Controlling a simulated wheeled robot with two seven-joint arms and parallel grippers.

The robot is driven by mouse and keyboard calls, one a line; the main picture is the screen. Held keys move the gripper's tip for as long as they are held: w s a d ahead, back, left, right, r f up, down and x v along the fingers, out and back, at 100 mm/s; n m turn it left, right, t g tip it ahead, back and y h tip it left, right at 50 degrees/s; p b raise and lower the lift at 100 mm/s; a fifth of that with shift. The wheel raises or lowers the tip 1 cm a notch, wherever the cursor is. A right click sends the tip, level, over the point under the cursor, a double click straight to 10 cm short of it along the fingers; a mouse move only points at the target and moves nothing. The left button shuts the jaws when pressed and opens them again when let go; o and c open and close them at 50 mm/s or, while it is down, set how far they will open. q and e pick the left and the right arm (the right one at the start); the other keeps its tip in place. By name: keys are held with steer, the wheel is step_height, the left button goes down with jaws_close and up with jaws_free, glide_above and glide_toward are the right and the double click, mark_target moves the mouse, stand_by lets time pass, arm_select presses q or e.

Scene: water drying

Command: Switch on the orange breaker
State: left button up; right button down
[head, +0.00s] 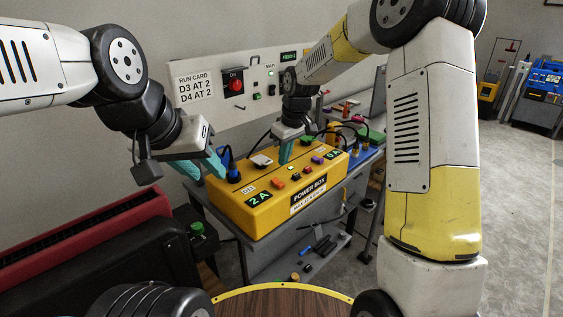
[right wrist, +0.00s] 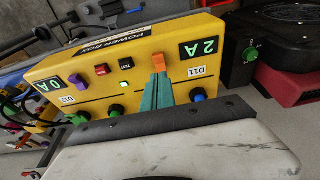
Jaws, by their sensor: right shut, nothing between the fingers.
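The yellow power box (head: 262,212) sits on a grey stand, with a lit 2A display at its left end and a 0A display at its right. The orange breaker (head: 278,183) is on its top, close to the 2A display; it also shows in the right wrist view (right wrist: 160,62). My right gripper (head: 284,160) is shut and empty, its teal fingertips right at the orange breaker in the right wrist view; I cannot tell whether they touch. My left gripper (head: 203,168) has its teal fingers spread, beside the box's left end.
A purple breaker (right wrist: 78,80), a red button (right wrist: 101,70) and a black button (right wrist: 126,64) share the box top. A small green light (right wrist: 124,84) glows there. Coloured knobs line the box's back edge. A wall panel (head: 213,118) stands behind; a red case (head: 90,238) is at left.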

steer(key=s+d+v, duration=0.1)
steer(key=v, duration=0.5)
steer(key=shift+f, duration=0.1)
steer(key=s+d+r+m+t, duration=0.1)
steer(key=s+d+r+m, duration=0.1)
steer(key=s+d+r, duration=0.4)
steer(key=s+d+r+m+t, duration=0.1)
steer(key=s+d+r+m, duration=0.15)
steer(key=s, duration=0.45)
steer(key=s+d+m+t, duration=0.2)
steer(key=s+d+m, duration=0.1)
steer(key=s, duration=1.1)
steer(key=shift+r+m, duration=0.25)
steer(key=shift+m, duration=0.2)
steer(key=shift+d, duration=0.25)
